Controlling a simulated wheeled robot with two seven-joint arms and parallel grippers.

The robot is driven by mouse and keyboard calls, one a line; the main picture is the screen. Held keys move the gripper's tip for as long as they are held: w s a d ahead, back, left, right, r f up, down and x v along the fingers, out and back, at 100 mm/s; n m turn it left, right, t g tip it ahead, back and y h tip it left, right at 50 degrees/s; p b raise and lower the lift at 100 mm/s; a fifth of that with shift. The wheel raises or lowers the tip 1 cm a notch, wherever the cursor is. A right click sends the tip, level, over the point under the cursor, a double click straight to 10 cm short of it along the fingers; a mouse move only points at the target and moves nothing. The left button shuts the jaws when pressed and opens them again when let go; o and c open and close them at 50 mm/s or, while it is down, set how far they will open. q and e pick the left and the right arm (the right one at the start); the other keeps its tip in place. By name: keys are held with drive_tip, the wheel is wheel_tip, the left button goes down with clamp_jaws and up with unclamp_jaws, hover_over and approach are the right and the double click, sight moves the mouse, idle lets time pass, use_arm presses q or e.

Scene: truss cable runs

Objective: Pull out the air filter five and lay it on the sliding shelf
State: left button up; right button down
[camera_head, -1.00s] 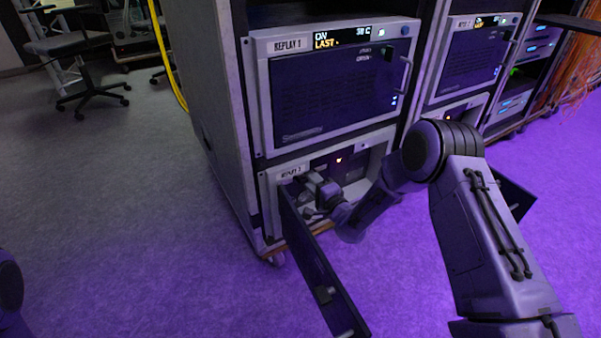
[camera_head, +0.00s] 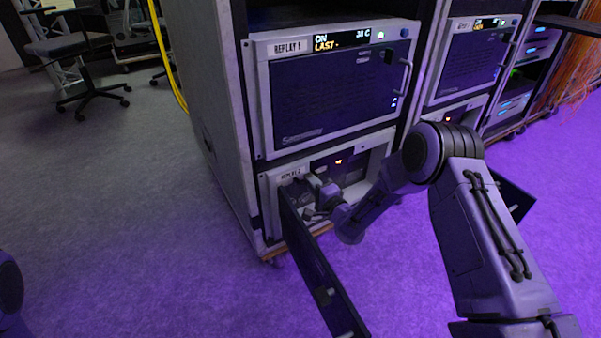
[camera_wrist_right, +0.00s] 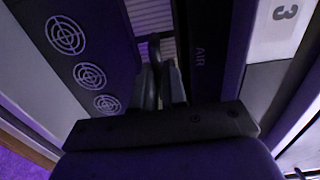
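The lower bay, with a label that looks like REPLAY 2 (camera_head: 291,174), has its dark door (camera_head: 318,270) swung open towards me. My right gripper (camera_head: 308,213) reaches into the left part of this bay, behind the door edge. In the right wrist view its two fingers (camera_wrist_right: 165,88) are close together in front of a pale ribbed surface (camera_wrist_right: 152,17), perhaps the filter. A dark strip marked AIR (camera_wrist_right: 199,58) stands right of the fingers. I cannot tell whether anything is between the fingers. No number five is readable, and I cannot pick out the sliding shelf.
The closed REPLAY 1 unit (camera_head: 335,95) sits directly above the bay. A dark panel with round vent emblems (camera_wrist_right: 82,55) stands close left of the fingers. The open door juts into the floor space. Open floor (camera_head: 130,220) lies left of the rack.

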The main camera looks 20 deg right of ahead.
drive_tip(key=shift+s, duration=0.1)
drive_tip(key=shift+s+d+r+p, duration=0.1)
drive_tip(key=shift+s+d+p, duration=0.1)
drive_tip(key=shift+s+p, duration=0.55)
drive_tip(key=shift+s, duration=0.25)
drive_tip(key=s, duration=0.2)
drive_tip(key=s+p, duration=0.1)
drive_tip(key=s, duration=0.2)
drive_tip(key=shift+s+d+r+p, duration=0.15)
drive_tip(key=shift+s+d+p, duration=0.2)
drive_tip(key=shift+d, duration=0.05)
